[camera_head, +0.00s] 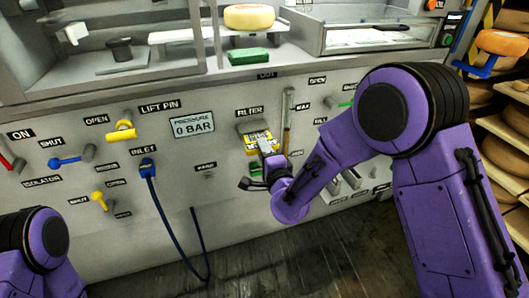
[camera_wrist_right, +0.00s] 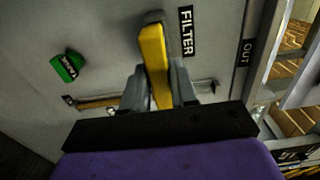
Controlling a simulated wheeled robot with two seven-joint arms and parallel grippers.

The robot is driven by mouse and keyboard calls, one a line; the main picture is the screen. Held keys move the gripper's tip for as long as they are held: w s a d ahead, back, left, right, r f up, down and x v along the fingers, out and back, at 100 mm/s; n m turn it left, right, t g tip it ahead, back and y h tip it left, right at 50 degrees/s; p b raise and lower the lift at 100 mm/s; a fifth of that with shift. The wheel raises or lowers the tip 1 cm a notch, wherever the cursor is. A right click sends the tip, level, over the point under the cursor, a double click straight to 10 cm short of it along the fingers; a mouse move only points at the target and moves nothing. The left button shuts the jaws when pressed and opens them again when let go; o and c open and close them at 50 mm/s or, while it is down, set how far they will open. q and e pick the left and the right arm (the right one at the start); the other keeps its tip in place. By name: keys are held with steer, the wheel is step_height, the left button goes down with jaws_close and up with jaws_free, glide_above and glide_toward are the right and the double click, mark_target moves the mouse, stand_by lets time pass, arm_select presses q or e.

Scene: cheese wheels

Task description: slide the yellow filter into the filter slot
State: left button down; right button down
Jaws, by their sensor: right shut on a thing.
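The yellow filter (camera_head: 262,140) is at the front panel, just below the FILTER label. My right gripper (camera_head: 268,150) is shut on it. In the right wrist view the yellow filter (camera_wrist_right: 154,62) stands out between the two grey fingers of the right gripper (camera_wrist_right: 158,92). Its far end meets the grey filter slot (camera_wrist_right: 152,17) beside the FILTER label. The slot's grey top (camera_head: 248,127) also shows in the head view. I cannot tell how deep the filter sits in it. My left gripper is out of view; only part of that arm shows at lower left.
A green knob (camera_wrist_right: 68,66) is on the panel near the right gripper. A blue hose (camera_head: 178,225) hangs from the inlet. Yellow and blue handles (camera_head: 122,132) are further left. A cheese wheel (camera_head: 249,16) and a green block (camera_head: 249,56) are above. Cheese shelves (camera_head: 505,150) stand at right.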

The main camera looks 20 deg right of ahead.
steer(key=shift+w, duration=2.2)
steer(key=c, duration=0.8)
jaws_free()
steer(key=shift+s, duration=0.15)
steer(key=s, duration=1)
steer(key=shift+s, duration=0.15)
steer(key=shift+d, duration=0.15)
